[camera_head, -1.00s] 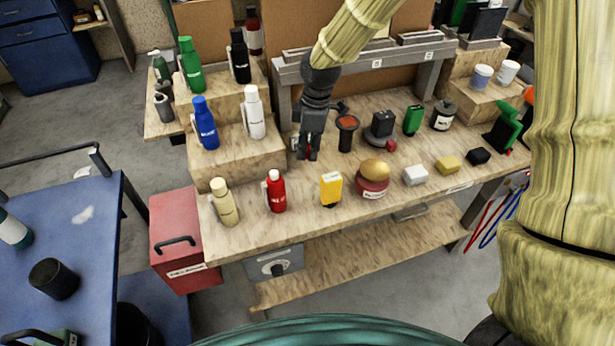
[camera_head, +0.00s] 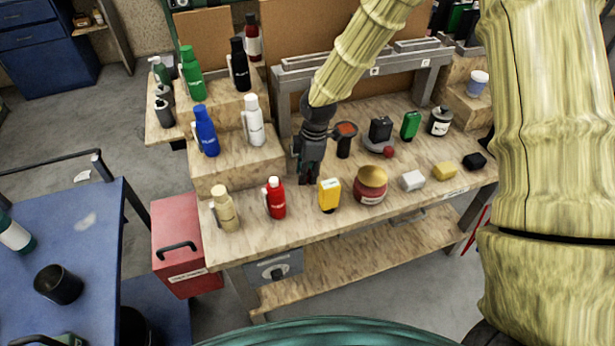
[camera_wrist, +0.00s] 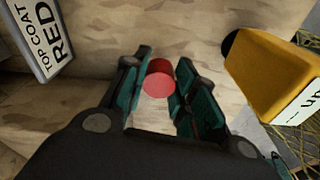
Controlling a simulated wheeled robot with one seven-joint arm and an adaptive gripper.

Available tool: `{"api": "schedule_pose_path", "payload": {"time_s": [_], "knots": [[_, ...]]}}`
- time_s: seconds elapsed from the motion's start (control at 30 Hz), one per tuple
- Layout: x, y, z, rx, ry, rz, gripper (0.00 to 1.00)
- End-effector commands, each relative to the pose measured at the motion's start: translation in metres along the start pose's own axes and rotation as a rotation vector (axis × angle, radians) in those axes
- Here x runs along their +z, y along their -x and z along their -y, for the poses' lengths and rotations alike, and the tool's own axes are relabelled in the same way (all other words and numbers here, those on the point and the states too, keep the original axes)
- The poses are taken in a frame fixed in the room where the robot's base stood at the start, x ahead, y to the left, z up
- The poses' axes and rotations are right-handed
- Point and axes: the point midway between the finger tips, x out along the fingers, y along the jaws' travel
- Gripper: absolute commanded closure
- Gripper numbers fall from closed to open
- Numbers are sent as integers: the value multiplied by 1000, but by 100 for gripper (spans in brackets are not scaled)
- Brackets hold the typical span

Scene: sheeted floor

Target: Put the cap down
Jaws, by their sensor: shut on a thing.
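The red cap (camera_wrist: 158,78) is a small red cylinder between the fingers of my gripper (camera_wrist: 160,92) in the wrist view. My gripper is shut on it, with its flat round end facing the camera. In the head view my gripper (camera_head: 308,181) points down at the bench, between the red bottle (camera_head: 275,198) and the yellow item (camera_head: 329,195) and slightly behind them. The cap is not clearly visible there, hidden by the dark fingers. I cannot tell whether the cap touches the wood.
The bench (camera_head: 300,228) has bare wood along its front edge. The yellow item (camera_wrist: 265,75) is close at the right in the wrist view; a "TOPCOAT RED" label (camera_wrist: 45,35) is at upper left. A red jar (camera_head: 370,190) stands farther right. A stepped wooden block (camera_head: 235,170) is left.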

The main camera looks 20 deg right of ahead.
Motion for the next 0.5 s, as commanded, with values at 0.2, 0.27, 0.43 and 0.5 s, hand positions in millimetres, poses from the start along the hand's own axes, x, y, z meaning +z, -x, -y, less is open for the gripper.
{"api": "schedule_pose_path", "payload": {"time_s": [0.2,0.27,0.43,0.5], "knots": [[3,-23,0,-1,-1,1,82],[4,-26,0,0,-1,0,82],[4,-27,0,1,-1,0,82],[3,-27,0,1,-1,0,82]]}}
